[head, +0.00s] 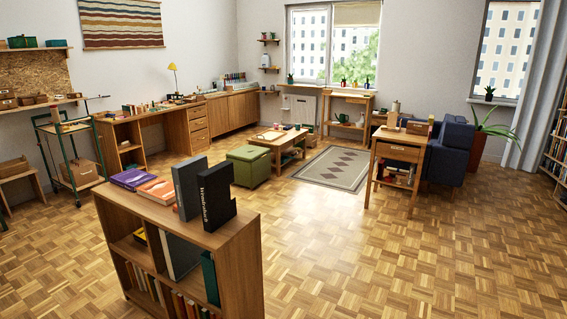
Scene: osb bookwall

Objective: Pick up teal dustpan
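I cannot make out a teal dustpan anywhere in the head view. Small green or teal items show at a distance, such as a green can (342,118) on the wooden stand by the window, but none has a clear dustpan shape. Neither of my grippers is in view.
A low wooden bookcase (245,262) with books stands close in front. Beyond it are a green ottoman (248,163), a low table, a patterned rug (335,168), a small wooden cabinet (399,152) and a blue armchair (452,150). The parquet floor (400,260) at right is clear.

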